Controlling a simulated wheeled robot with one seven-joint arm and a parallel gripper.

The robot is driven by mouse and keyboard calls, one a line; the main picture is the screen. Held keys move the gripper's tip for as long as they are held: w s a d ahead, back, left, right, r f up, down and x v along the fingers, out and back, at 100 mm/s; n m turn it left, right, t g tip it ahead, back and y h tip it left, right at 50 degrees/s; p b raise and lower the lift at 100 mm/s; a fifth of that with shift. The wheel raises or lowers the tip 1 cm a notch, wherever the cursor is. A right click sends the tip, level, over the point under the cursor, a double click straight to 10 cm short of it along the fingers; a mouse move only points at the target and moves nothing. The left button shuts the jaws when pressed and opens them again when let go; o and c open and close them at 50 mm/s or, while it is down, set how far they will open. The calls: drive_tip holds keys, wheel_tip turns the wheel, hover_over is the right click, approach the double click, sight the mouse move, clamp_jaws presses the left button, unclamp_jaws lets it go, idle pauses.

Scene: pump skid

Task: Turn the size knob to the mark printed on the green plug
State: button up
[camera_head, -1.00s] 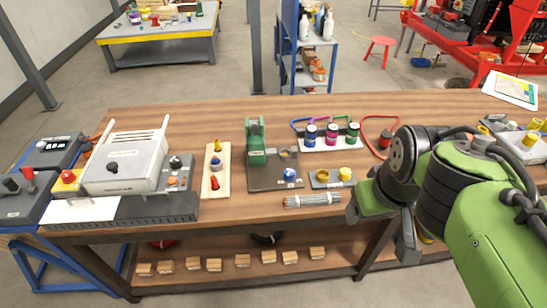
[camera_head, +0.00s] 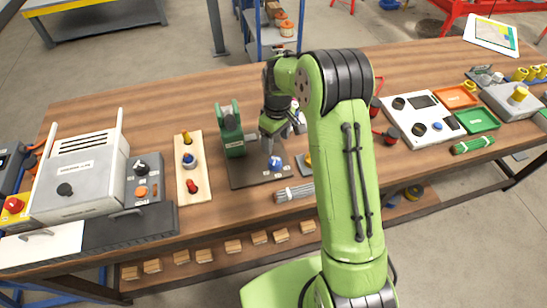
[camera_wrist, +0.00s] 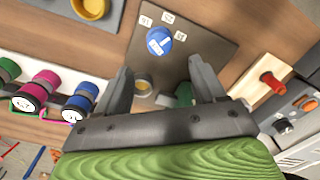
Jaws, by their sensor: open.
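The size knob appears to be the blue round knob (camera_head: 275,163) with a white pointer bar, on the dark plate (camera_head: 245,178) of the green-topped device (camera_head: 231,135). In the wrist view my gripper (camera_wrist: 160,68) is open and empty. The green plug (camera_wrist: 10,70) shows at the left edge beside magenta and blue ones; its mark is not legible. My arm hides the plugs in the head view.
A board with coloured pegs (camera_head: 188,175) lies left of the plate. A bundle of grey rods (camera_head: 294,193) lies at the front. A grey machine (camera_head: 85,175) stands at far left, and trays (camera_head: 455,97) lie at right. Bare wood shows behind the device.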

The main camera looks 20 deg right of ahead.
sight(275, 160)
wheel_tip(275, 160, down, 10)
drive_tip(key=shift+a+r+b, duration=0.1)
drive_tip(key=shift+b, duration=0.4)
drive_tip(key=c, duration=1.1)
drive_tip(key=shift+o, duration=0.2)
drive_tip(key=shift+m, duration=0.3)
drive_tip(key=shift+m+b, duration=0.65)
drive_tip(key=shift+m, duration=1.95)
